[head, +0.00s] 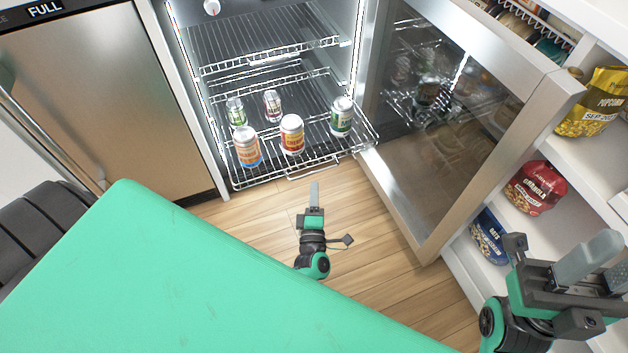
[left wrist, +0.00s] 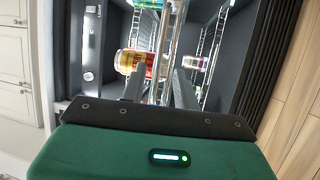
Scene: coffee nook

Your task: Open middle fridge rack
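The fridge stands open, its glass door (head: 440,130) swung to the right. An upper wire rack (head: 262,45) sits inside it. A lower wire rack (head: 315,172) carries several cans and sticks out past the fridge front. My left gripper (head: 314,187) is low in front of this rack's front edge, fingers pointing at it. In the left wrist view, the fingers (left wrist: 164,82) are apart, with the rack's wire edge (left wrist: 166,42) between or just beyond them; contact is unclear. My right gripper (head: 618,255) is at the lower right, open and empty.
Cans on the rack include an orange one (head: 246,147), a red-yellow one (head: 292,134) and a green-white one (head: 342,116). Shelves with a red granola bag (head: 536,187) stand right of the door. A green surface (head: 190,280) fills the lower left. Wooden floor (head: 370,215) is clear before the fridge.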

